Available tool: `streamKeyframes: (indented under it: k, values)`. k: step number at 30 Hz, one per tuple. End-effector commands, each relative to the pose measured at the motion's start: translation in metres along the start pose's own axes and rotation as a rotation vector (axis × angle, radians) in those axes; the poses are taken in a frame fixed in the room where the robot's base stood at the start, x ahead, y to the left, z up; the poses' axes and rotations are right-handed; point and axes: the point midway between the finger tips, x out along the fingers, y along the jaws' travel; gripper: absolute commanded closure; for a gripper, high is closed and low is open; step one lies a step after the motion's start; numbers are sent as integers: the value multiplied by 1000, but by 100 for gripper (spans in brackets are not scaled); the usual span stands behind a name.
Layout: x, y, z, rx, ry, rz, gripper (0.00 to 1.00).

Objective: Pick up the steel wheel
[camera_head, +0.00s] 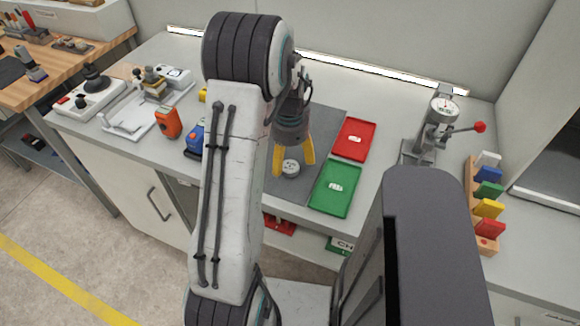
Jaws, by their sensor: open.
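A small round grey-silver piece, which looks like the steel wheel (290,169), lies on the dark grey mat (318,122) on the bench. My gripper (293,162) has yellow fingers and points down over it. The fingers are apart, one on each side of the piece in the picture. Whether the fingers touch the piece or how high they are above the mat I cannot tell. My arm hides the left part of the mat.
A red tray (354,139) and a green tray (335,188) with small pale labels or pieces lie right of the gripper. A gauge stand (436,125) with a red-knobbed lever stands further right. Orange (168,122) and blue (194,139) devices stand left of my arm.

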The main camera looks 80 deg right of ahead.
Motion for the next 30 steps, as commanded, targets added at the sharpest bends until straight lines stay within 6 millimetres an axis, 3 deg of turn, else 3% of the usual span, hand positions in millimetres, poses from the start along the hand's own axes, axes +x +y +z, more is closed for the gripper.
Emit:
streamKeyframes:
  k: [7,18,30]
  values:
    - [26,1,0,0,-1,2,23]
    - [31,0,0,-1,1,-1,22]
    - [31,0,0,-1,1,-1,57]
